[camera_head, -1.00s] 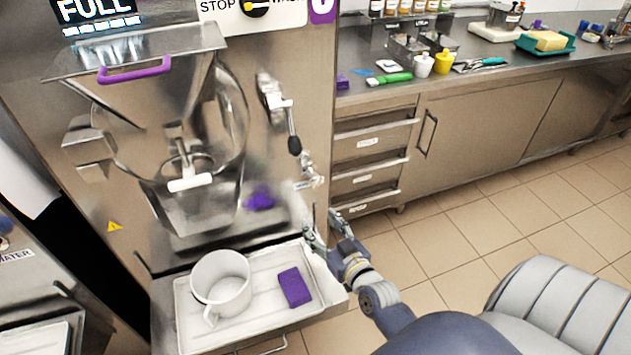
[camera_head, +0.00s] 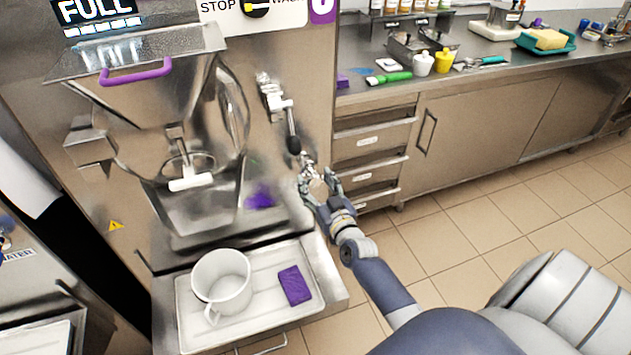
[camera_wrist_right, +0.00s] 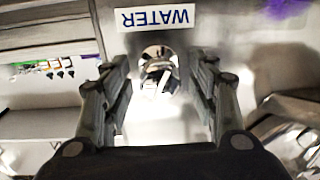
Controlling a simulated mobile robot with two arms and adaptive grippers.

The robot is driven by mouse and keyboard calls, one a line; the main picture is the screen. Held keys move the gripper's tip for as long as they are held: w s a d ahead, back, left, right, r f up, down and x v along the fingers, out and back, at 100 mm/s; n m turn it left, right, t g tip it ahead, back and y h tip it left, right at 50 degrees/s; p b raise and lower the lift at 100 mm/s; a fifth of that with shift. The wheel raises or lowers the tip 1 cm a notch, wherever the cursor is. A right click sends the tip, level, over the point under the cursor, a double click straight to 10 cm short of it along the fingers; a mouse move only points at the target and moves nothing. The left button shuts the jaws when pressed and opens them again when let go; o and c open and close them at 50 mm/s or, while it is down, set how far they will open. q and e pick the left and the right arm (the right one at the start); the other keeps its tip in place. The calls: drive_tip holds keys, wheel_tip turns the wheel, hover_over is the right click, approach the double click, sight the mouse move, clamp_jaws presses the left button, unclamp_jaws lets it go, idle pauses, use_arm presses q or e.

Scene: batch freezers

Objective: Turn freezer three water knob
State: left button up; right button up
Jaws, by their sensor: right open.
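The freezer (camera_head: 290,60) stands at the left in the head view. Its metal water knob (camera_head: 308,168) sits low on the front, below a black-handled lever (camera_head: 291,130). In the right wrist view the knob (camera_wrist_right: 157,75) shows beside a white WATER label (camera_wrist_right: 158,18), which appears upside down. My right gripper (camera_head: 318,182) is open at the knob. In the wrist view its two fingers (camera_wrist_right: 160,100) stand either side of the knob, with visible gaps. I cannot tell from the head view whether a finger touches it. My left gripper is not in view.
Below the spout a white tray (camera_head: 262,330) holds a white pitcher (camera_head: 221,283) and a purple sponge (camera_head: 295,285). A counter with drawers (camera_head: 366,142) stands right of the freezer, with several items on top. The tiled floor (camera_head: 470,225) is clear.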

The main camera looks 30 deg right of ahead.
drive_tip(key=shift+w+d, duration=0.1)
drive_tip(key=shift+w, duration=0.3)
drive_tip(key=shift+c, duration=0.3)
drive_tip(key=c, duration=1)
drive_tip(key=shift+m, duration=0.3)
drive_tip(key=m, duration=0.6)
drive_tip(key=shift+b, duration=0.35)
drive_tip(key=m, duration=0.6)
drive_tip(key=shift+b, duration=0.4)
drive_tip(key=shift+r+m, duration=0.1)
drive_tip(key=shift+m, duration=0.2)
